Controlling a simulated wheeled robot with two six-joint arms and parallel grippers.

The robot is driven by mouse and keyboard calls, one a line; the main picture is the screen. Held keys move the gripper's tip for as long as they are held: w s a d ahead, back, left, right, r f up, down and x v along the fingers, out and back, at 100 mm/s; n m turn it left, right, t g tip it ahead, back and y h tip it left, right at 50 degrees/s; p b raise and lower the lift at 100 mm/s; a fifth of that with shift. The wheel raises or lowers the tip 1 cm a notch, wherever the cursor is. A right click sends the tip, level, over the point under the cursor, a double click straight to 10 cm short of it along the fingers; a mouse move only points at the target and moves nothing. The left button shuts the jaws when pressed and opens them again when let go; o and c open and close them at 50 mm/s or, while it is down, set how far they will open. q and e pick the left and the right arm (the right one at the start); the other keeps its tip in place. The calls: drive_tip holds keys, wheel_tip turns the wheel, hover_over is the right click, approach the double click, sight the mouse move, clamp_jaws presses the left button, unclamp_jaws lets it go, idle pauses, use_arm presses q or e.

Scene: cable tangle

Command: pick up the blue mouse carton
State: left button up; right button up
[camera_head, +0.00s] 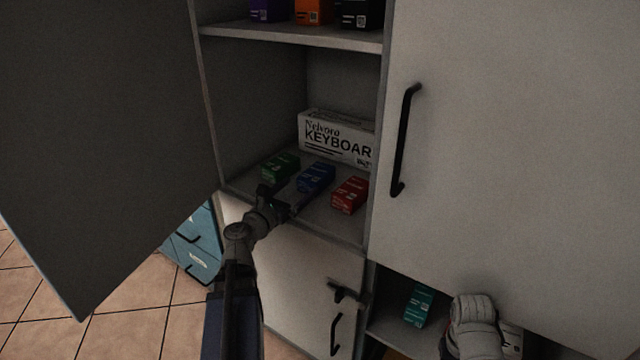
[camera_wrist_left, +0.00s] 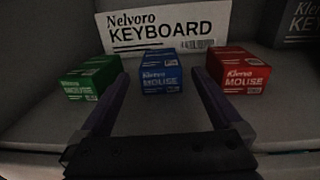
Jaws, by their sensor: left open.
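The blue mouse carton (camera_head: 316,178) lies on the cabinet shelf between a green carton (camera_head: 280,167) and a red carton (camera_head: 349,194). In the left wrist view the blue carton (camera_wrist_left: 161,73) is centred ahead, its label facing me. My left gripper (camera_head: 281,198) is open and empty at the shelf's front edge. In the left wrist view its two fingers (camera_wrist_left: 160,88) point at the blue carton, one toward each side, with the carton beyond the tips.
A white keyboard box (camera_head: 336,137) stands behind the cartons. Another shelf (camera_head: 290,36) with boxes is above. The open door (camera_head: 110,130) is at the left, a closed door (camera_head: 510,150) at the right. A teal carton (camera_head: 418,305) sits in a lower compartment.

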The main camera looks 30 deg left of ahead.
sight(320, 169)
use_arm(q)
drive_tip(key=shift+w+d+f, duration=0.1)
drive_tip(key=shift+w+d, duration=0.05)
drive_tip(key=shift+w, duration=5.95)
drive_tip(key=shift+c, duration=0.2)
drive_tip(key=c, duration=1.2)
